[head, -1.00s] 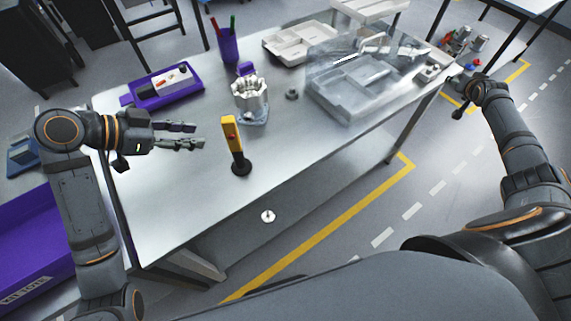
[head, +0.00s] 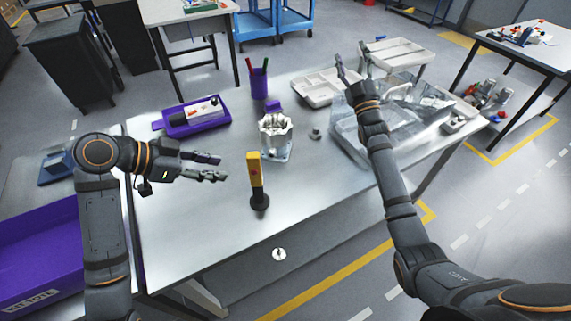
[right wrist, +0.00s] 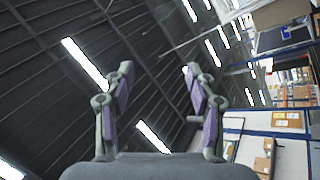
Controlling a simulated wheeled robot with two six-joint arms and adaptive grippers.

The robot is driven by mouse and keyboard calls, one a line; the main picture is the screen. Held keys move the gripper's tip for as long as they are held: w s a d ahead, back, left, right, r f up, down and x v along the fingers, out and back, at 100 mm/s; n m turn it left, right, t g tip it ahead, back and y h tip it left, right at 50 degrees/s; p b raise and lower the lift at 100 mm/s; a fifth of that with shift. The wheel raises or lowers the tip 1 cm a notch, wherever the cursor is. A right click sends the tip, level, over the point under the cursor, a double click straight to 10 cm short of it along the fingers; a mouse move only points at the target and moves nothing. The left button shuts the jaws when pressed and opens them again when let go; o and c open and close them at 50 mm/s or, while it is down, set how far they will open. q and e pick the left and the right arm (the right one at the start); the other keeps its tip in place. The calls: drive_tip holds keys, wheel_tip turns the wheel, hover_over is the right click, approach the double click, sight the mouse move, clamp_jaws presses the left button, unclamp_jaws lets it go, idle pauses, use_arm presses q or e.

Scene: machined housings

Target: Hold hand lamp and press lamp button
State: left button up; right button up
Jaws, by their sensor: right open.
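The yellow hand lamp (head: 255,172) with a black base stands upright on the table in the head view. A small red spot, seemingly its button (head: 254,170), shows on its yellow body. My left gripper (head: 222,168) is open and empty, to the left of the lamp, with its fingers pointing toward it and a gap between. My right gripper (head: 350,66) is raised above the far right part of the table, well away from the lamp. It is open and empty; the right wrist view shows its spread fingers (right wrist: 157,85) against the ceiling.
Behind the lamp stand a metal housing (head: 276,136), a purple pen cup (head: 259,84) and a purple tray (head: 172,124). A clear bin (head: 350,135) lies under my right arm. The table front (head: 190,235) around the lamp is clear.

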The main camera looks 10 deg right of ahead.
drive_tip(key=s+a+f+n+g+y, duration=0.2)
drive_tip(key=s+a+f+n+y, duration=0.4)
drive_tip(key=f+n, duration=0.45)
drive_tip(key=n+g+y, duration=0.5)
drive_tip(key=n+g, duration=0.5)
drive_tip(key=n, duration=1.5)
approach(262, 191)
drive_tip(key=shift+w+a+r+m, duration=0.1)
drive_tip(key=shift+w+a+m, duration=0.1)
drive_tip(key=shift+w, duration=0.25)
drive_tip(key=shift+w+a+r+m, duration=0.1)
drive_tip(key=shift+w+a, duration=0.1)
drive_tip(key=shift+w, duration=0.3)
drive_tip(key=shift+s+a+f, duration=0.15)
drive_tip(key=shift+s+f, duration=0.2)
drive_tip(key=shift+f, duration=0.05)
use_arm(q)
drive_tip(key=shift+d, duration=0.15)
use_arm(e)
drive_tip(key=x, duration=1)
drive_tip(key=shift+w+a+r, duration=0.1)
drive_tip(key=shift+w+a, duration=0.1)
clamp_jaws()
use_arm(q)
clamp_jaws()
